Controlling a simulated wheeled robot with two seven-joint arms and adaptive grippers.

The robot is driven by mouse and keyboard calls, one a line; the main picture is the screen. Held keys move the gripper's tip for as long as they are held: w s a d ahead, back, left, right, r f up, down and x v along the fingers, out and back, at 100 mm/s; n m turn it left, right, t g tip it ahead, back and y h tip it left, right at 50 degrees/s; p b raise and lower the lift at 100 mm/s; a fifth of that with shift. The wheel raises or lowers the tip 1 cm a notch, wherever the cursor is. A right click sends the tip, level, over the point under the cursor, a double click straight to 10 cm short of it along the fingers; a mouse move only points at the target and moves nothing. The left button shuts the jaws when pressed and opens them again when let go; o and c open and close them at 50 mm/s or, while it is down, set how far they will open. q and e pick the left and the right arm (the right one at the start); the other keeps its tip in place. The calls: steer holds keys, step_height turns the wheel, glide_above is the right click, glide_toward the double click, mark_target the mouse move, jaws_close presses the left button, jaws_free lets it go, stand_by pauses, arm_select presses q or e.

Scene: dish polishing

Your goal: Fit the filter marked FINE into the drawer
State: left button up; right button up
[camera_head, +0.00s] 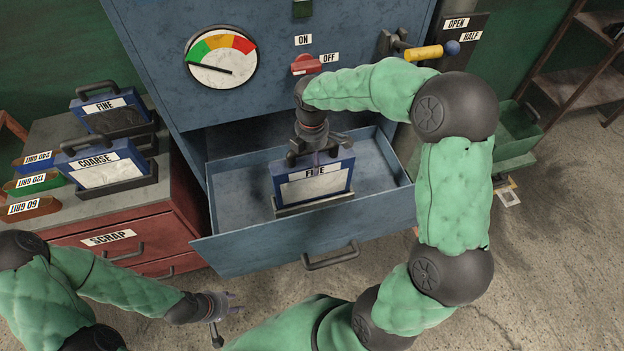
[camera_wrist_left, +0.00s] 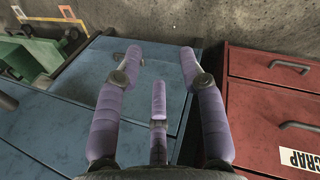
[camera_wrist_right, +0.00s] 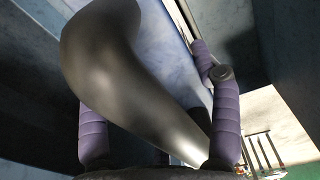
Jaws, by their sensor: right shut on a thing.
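The blue-framed filter marked FINE (camera_head: 313,190) is upright inside the open blue drawer (camera_head: 260,253), its lower edge at a dark holder (camera_head: 314,205). I cannot tell whether it is fully seated. My right gripper (camera_head: 318,153) is shut on its handle from above; the dark curved handle (camera_wrist_right: 130,75) fills much of the right wrist view between the fingers. My left gripper (camera_head: 228,305) is open and empty, low in front of the drawer; its spread purple fingers (camera_wrist_left: 160,70) show in the left wrist view.
Another filter marked FINE (camera_head: 112,118) and one marked COARSE (camera_head: 100,175) stand on the red SCRAP cabinet (camera_head: 185,215) at left, beside several grit boxes (camera_head: 38,182). Above the drawer are a gauge (camera_head: 221,60), a red ON/OFF knob (camera_head: 305,65) and a yellow-handled lever (camera_head: 425,52).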

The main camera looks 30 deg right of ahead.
steer(key=shift+w+f+b, duration=0.1)
steer(key=shift+f+b, duration=0.65)
steer(key=shift+f, duration=2.65)
steer(key=shift+f, duration=0.1)
steer(key=o, duration=1.7)
step_height(320, 180, up, 12)
steer(key=p, duration=0.2)
steer(key=shift+p, duration=0.35)
